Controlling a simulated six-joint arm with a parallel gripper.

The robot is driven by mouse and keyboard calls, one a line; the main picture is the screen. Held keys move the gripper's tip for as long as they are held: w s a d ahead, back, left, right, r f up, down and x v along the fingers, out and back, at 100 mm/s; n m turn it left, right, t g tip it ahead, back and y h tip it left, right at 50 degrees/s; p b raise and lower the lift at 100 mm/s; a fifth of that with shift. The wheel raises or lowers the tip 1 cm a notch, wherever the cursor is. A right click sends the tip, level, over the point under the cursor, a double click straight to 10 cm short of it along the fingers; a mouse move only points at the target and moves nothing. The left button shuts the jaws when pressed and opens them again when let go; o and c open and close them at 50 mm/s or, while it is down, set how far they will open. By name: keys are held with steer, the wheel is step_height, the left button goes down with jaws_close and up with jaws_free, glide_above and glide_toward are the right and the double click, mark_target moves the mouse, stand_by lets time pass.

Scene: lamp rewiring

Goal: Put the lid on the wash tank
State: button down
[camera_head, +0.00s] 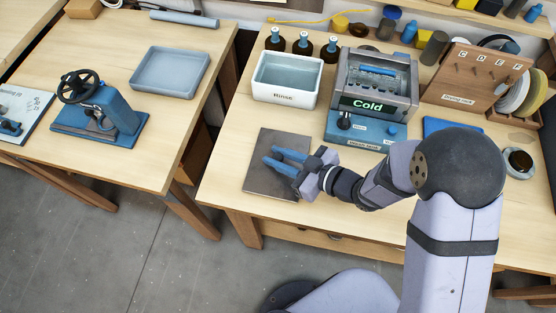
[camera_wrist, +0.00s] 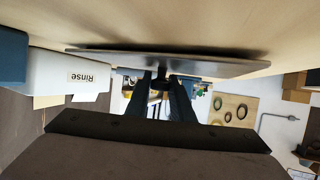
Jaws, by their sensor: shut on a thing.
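The lid, a flat dark grey plate (camera_head: 265,180), is level at the front left of the bench, left of the wash tank. It also shows edge-on in the wrist view (camera_wrist: 220,64). My gripper (camera_head: 283,161) reaches in from the right over the lid. Its blue fingers (camera_wrist: 166,90) are shut on a small dark handle on the lid. I cannot tell whether the lid touches the bench. The wash tank (camera_head: 409,103) is a steel box on a blue base with a "Cold" display. Its top is open, and something blue shows inside.
The white Rinse tub (camera_head: 285,97) stands left of the tank, behind the lid, with several bottles (camera_head: 303,44) behind it. A wooden drying rack (camera_head: 472,78) stands right of the tank. The left bench holds a blue tray (camera_head: 141,86) and a press with a handwheel (camera_head: 113,111).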

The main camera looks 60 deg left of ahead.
mark_target(278, 156)
steer(key=shift+r, duration=0.2)
steer(key=shift+r+b, duration=0.4)
steer(key=shift+r, duration=4.45)
steer(key=w+a+r+m+t+p, duration=0.1)
steer(key=w+a+r+m+t, duration=0.3)
steer(key=w, duration=0.5)
steer(key=w+a+r+m+t+h+p, duration=0.1)
steer(key=w+r+m+t+p, duration=0.2)
steer(key=w+r, duration=0.4)
steer(key=w+a+r+m+t, duration=0.35)
steer(key=w+t, duration=0.25)
steer(key=w, duration=0.4)
steer(key=shift+w+d+r+m+t+h+p, duration=0.8)
steer(key=shift+w+d+m+t+h+p, duration=0.7)
steer(key=shift+w+d+m+t+h, duration=1.5)
step_height(278, 156, down, 11)
steer(key=w+m+g+p, duration=0.1)
steer(key=p, duration=0.1)
steer(key=shift+w+a+m+h, duration=0.3)
steer(key=shift+w+m, duration=0.05)
